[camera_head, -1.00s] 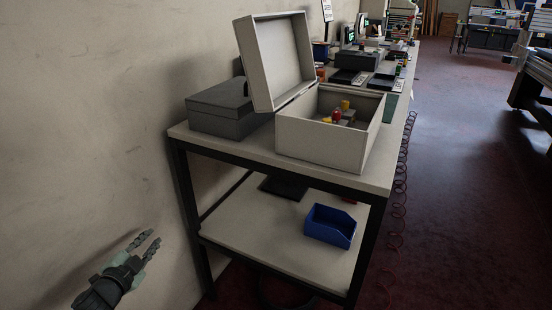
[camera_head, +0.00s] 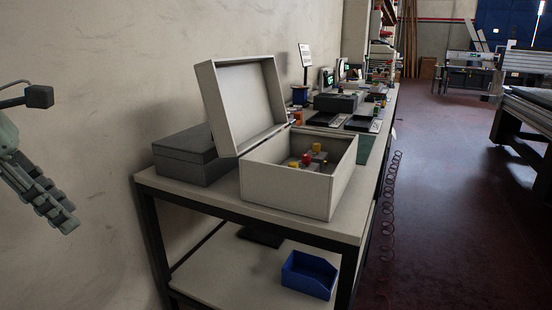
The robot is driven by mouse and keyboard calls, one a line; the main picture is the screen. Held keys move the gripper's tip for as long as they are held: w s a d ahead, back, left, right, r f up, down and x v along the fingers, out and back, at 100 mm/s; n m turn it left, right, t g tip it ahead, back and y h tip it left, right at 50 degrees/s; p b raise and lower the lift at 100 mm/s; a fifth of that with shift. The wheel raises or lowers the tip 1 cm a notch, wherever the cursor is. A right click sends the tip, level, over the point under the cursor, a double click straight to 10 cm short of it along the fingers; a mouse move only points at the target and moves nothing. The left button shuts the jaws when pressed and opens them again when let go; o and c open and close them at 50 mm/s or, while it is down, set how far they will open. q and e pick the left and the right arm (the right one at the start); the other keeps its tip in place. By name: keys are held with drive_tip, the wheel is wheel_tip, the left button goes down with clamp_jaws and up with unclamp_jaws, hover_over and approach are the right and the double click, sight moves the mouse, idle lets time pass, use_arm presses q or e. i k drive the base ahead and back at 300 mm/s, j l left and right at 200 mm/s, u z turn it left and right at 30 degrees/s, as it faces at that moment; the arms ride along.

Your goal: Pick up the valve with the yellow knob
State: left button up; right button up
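A valve with a yellow knob (camera_head: 316,148) stands inside the open light-grey box (camera_head: 284,190) on the table. Its lower part is partly hidden among other fittings. A red-knobbed piece (camera_head: 306,159) is just left of it in the same box. My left gripper (camera_head: 66,216) hangs at the left edge of the head view, in front of the wall. It is well apart from the box and holds nothing; its two fingers look apart. My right gripper is not in view.
The box's lid (camera_head: 245,103) stands tilted up on its left. A closed dark-grey case (camera_head: 185,163) sits behind the lid. A blue bin (camera_head: 309,275) is on the lower shelf. Black trays (camera_head: 325,119) lie farther along the table. The floor (camera_head: 440,220) to the right is clear.

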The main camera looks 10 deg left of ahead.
sight(322, 158)
drive_tip(key=i+l, duration=0.2)
drive_tip(key=l, duration=0.2)
drive_tip(key=i+l, duration=0.2)
drive_tip(key=l, duration=0.15)
drive_tip(key=i+l, duration=0.2)
drive_tip(key=l, duration=0.2)
drive_tip(key=i+l, duration=0.2)
drive_tip(key=l, duration=0.15)
drive_tip(key=i+l+u, duration=0.1)
drive_tip(key=l, duration=0.3)
drive_tip(key=i+l+u, duration=0.35)
drive_tip(key=i, duration=0.2)
drive_tip(key=i+l+u, duration=0.35)
drive_tip(key=i+l, duration=0.1)
